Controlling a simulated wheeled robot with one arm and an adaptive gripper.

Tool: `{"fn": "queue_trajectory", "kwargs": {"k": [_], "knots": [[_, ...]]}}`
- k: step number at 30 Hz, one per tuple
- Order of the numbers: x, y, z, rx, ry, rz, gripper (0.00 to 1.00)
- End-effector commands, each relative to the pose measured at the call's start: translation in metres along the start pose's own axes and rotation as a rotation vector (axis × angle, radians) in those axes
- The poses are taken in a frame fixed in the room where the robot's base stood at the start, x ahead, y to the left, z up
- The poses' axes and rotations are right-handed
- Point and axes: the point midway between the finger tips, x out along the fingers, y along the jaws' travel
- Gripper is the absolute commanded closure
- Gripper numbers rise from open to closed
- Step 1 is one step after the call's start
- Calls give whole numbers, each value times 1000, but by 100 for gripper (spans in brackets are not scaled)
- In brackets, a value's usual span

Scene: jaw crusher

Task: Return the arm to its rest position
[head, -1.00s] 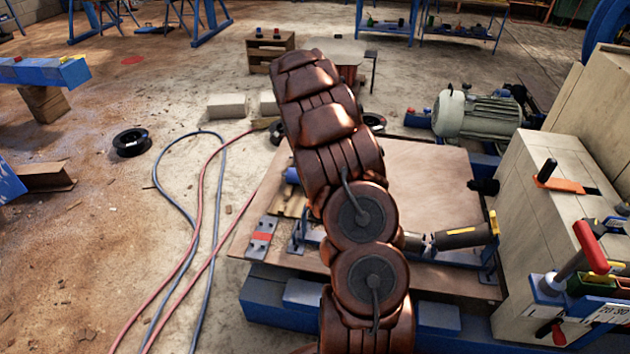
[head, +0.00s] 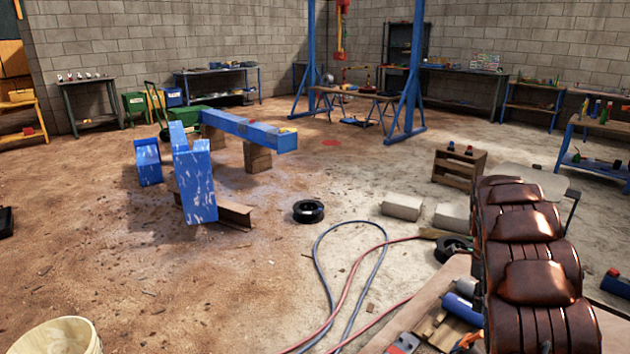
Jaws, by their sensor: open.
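My reddish-brown arm (head: 530,265) rises from the bottom edge at the right of the head view. Its segmented upper links show, bent over near the top. My gripper is not in this view, so its place and whatever is near it are hidden. Part of a wooden board (head: 425,310) lies beside and behind the arm, with a blue cylinder (head: 462,308) and small parts on it.
Red and blue hoses (head: 345,290) loop over the floor left of the arm. Pale blocks (head: 402,206), a black ring (head: 308,211) and a small wooden shelf (head: 458,166) stand beyond. Blue beams (head: 195,180) and a bucket (head: 62,338) are left.

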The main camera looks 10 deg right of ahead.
Motion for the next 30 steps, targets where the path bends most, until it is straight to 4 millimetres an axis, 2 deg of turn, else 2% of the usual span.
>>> {"fn": "queue_trajectory", "kwargs": {"k": [5,11,21,30], "knots": [[-20,26,4,-134,10,1,46],[-49,80,8,-408,18,11,46],[-84,181,6,-899,5,36,46],[-98,276,-6,-1363,-31,58,46]]}}
